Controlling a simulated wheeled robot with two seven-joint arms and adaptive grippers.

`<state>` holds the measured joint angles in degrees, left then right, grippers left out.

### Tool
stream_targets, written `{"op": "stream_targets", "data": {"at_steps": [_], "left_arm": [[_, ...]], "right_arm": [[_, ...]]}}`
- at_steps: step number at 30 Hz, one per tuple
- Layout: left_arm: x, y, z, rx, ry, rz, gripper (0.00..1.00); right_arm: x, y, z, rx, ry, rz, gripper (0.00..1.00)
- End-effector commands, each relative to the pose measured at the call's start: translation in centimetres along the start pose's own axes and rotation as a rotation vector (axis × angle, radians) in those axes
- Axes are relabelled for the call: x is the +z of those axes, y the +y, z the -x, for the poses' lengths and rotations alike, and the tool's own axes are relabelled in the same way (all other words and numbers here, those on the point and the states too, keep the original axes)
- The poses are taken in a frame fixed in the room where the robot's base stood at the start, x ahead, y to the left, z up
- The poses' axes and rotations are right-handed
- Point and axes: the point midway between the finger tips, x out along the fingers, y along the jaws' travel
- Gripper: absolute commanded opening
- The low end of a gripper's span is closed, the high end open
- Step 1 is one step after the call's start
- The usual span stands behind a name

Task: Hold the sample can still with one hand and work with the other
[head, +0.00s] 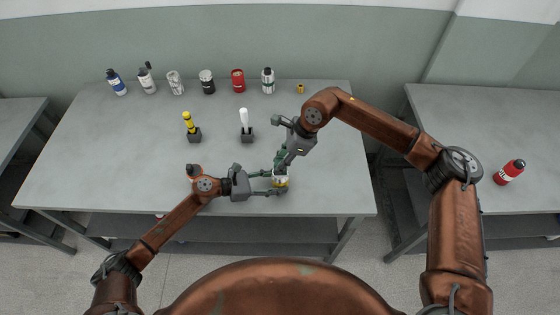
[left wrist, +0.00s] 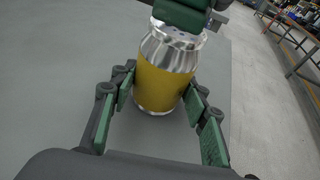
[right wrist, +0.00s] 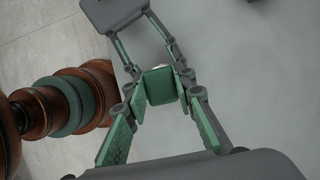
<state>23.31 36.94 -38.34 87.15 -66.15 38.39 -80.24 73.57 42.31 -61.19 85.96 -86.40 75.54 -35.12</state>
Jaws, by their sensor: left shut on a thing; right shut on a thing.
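The sample can (left wrist: 165,80) is silver with a yellow band and stands upright near the table's front edge. In the head view (head: 280,182) it is partly covered by my grippers. My left gripper (head: 277,182) is shut on its sides, one finger on each side. My right gripper (head: 283,160) comes down from above and is shut on a green block-like piece (right wrist: 160,87). This green piece is right over the can's lid, hiding most of it in the right wrist view. I cannot tell whether it touches the lid.
Several cans and bottles, including a red can (head: 238,80), line the back edge, with a small gold piece (head: 300,88). A yellow tool (head: 188,122) and a white tool (head: 244,119) stand in dark holders. A red bottle (head: 510,171) is on the right table.

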Motion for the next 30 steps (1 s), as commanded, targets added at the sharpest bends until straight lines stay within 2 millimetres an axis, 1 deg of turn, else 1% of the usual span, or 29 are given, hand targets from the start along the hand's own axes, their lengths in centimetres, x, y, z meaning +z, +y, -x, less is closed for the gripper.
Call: {"op": "stream_targets", "data": {"at_steps": [13, 26, 30], "left_arm": [[0.1, 0.0, 0.0, 0.000, -0.001, 0.000, 0.29], [0.1, 0.0, 0.0, 0.000, -0.001, 0.000, 0.29], [0.1, 0.0, 0.0, 0.000, -0.001, 0.000, 0.29]], "right_arm": [[-0.1, 0.0, -0.5, 0.000, 0.000, 0.000, 0.04], [1.2, 0.9, -1.3, 0.001, 0.001, 0.002, 0.04], [0.7, 0.9, -1.1, 0.001, 0.002, -0.001, 0.04]]}}
